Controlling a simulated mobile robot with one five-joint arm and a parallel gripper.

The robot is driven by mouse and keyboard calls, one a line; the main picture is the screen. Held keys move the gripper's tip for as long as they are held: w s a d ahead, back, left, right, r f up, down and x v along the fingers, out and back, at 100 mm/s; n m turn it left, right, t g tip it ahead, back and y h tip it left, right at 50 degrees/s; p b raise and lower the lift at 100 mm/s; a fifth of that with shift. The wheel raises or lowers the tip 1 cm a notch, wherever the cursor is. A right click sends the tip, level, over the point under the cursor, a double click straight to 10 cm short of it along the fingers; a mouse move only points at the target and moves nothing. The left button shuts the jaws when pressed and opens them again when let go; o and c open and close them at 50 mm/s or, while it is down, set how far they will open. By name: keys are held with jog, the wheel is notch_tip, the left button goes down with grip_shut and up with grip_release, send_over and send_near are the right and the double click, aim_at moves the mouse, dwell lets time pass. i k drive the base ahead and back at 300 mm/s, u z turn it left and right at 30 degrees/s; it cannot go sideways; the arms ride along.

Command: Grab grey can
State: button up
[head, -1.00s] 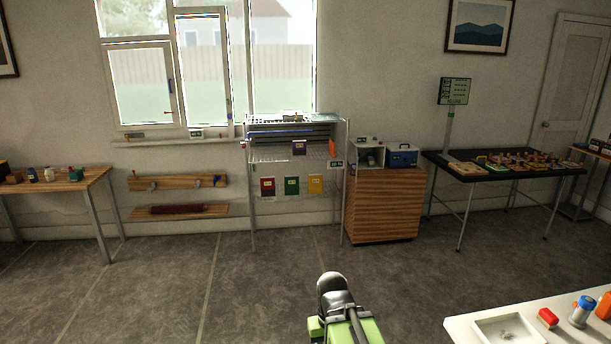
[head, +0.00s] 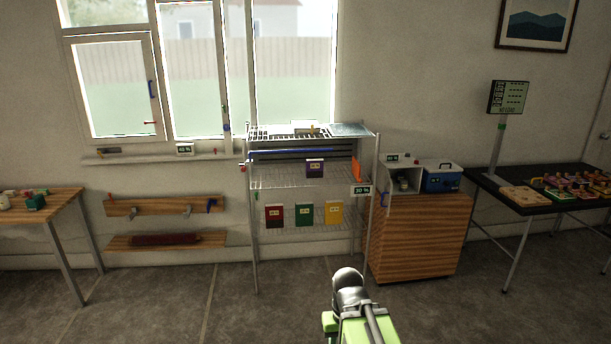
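A small greyish, can-like object (head: 403,184) stands inside a white open-fronted box (head: 417,178) on top of the wooden cabinet. It is small and dim, so I cannot be sure that it is the grey can. My green and grey arm shows at the bottom centre, well in front of the cabinet and apart from it. No gripper fingers can be made out.
A wire rack (head: 258,225) with coloured packets stands left of the wooden cabinet (head: 420,240). A blue case (head: 441,180) sits beside the white box. A black table (head: 560,194) is at right and a wooden table (head: 62,200) at left. Floor in front is clear.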

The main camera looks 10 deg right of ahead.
aim_at(404, 185)
jog(key=i, duration=3.35)
jog(key=u, duration=0.25)
jog(key=k, duration=0.8)
jog(key=z, duration=0.25)
jog(key=i, duration=0.8)
